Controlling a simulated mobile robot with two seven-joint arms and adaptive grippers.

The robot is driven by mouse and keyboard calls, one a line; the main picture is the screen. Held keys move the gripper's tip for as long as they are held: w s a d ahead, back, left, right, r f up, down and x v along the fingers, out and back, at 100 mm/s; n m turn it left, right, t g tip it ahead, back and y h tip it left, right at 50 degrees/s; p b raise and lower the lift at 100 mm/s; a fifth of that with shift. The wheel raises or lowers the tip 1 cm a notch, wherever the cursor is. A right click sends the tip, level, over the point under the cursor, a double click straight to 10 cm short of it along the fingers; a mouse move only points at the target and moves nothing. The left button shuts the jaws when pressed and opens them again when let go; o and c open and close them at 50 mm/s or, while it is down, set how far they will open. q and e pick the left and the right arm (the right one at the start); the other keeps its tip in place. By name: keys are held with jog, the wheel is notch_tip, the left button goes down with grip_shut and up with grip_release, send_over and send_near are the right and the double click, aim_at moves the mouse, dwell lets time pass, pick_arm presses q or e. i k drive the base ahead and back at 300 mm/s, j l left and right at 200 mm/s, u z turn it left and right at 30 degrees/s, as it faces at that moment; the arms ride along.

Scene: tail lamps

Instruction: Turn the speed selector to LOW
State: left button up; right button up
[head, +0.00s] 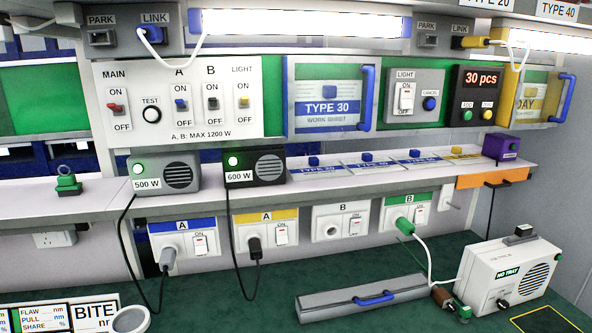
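No label reading SPEED or LOW is legible in the head view. A white machine (512,275) stands on the green bench at the right, with a green NO TRAY sign and a round speaker-like grille. A small black knob or switch (503,304) sits low on its front; I cannot tell whether it is the speed selector, or its setting. A grey and black block (520,233) sits on top of the machine. Neither of my grippers is in view.
A closed grey case (365,299) with a blue handle lies on the bench. Boxes marked 500 W (165,175) and 600 W (256,168) stand on the shelf.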

aim_at(502, 305)
jog(key=z, duration=1.3)
jog(key=i+l, duration=0.1)
